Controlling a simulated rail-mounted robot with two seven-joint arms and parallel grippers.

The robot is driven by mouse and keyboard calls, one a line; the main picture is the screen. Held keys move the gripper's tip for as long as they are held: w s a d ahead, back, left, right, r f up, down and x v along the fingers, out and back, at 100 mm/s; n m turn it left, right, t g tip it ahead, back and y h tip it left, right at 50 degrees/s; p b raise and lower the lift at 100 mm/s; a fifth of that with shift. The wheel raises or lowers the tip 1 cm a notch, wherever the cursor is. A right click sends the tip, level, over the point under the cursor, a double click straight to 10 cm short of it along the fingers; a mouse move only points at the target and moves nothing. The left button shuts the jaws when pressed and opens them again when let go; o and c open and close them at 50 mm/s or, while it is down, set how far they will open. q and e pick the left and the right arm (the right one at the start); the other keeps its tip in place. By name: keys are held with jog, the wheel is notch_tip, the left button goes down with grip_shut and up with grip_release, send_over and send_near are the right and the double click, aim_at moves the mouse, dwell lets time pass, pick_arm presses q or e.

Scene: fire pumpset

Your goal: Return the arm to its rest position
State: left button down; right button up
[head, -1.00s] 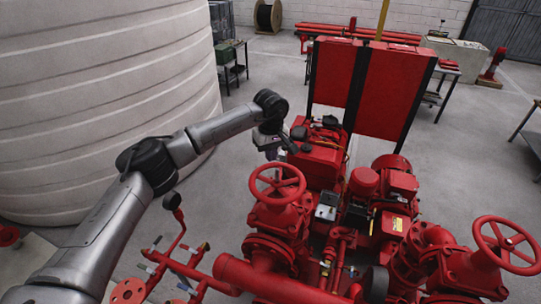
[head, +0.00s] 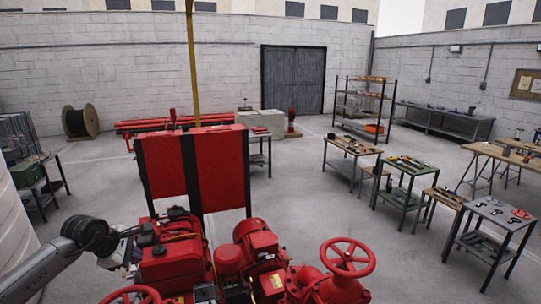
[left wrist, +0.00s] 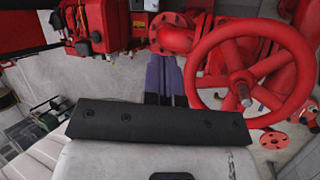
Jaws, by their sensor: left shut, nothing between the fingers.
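My left arm (head: 45,268) comes in from the lower left of the head view, with a black wrist joint. My left gripper (head: 128,258) is just left of the red engine (head: 178,262) of the pumpset, partly cut off from clear sight. In the left wrist view, its dark fingers (left wrist: 166,80) are together with nothing held. A large red handwheel (left wrist: 252,75) shows to the right of the fingers there; I cannot tell whether they touch anything. My right arm and gripper are not in view.
Red panels (head: 192,168) stand behind the engine. Another red handwheel (head: 348,257) is at the lower right of the pumpset. A pale tank (head: 12,225) is at the left edge. Several tool tables, such as a green one (head: 405,165), stand right. Grey floor between is clear.

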pick_arm(q)
jog(key=w+d+r+n+t+h, duration=0.2)
jog(key=d+r+n+t+h, duration=0.25)
jog(key=r, duration=0.45)
jog(key=w+d+r+n+t+h, duration=0.2)
jog(key=d+r+n+t+h, duration=0.25)
jog(key=r, duration=0.45)
jog(key=s+d+r+n+t+y, duration=0.2)
jog(key=s+r+n+t+y, duration=0.35)
jog(key=r+n, duration=0.4)
jog(key=s+d+r+n+t+y, duration=0.2)
jog(key=s+r+n+t+y, duration=0.35)
jog(key=n, duration=0.75)
jog(key=s+d+f+n+g+y, duration=0.1)
jog(key=s+f+n+g, duration=0.35)
jog(key=f, duration=0.45)
jog(key=s+d+f+n+g, duration=0.2)
jog(key=s+f+n+g, duration=0.15)
jog(key=f+n, duration=0.45)
jog(key=s+d+f+n+g+y, duration=0.1)
jog(key=s+f+n+g, duration=0.3)
jog(key=f, duration=0.7)
jog(key=s+f+n+g+h+p, duration=0.15)
jog(key=s+f+g, duration=0.85)
jog(key=s+f, duration=2.05)
notch_tip(320, 180, down, 46)
jog(key=b, duration=4.5)
jog(key=shift+w+a+r+n, duration=0.15)
jog(key=shift+w+r+n, duration=0.1)
jog(key=shift+n, duration=0.2)
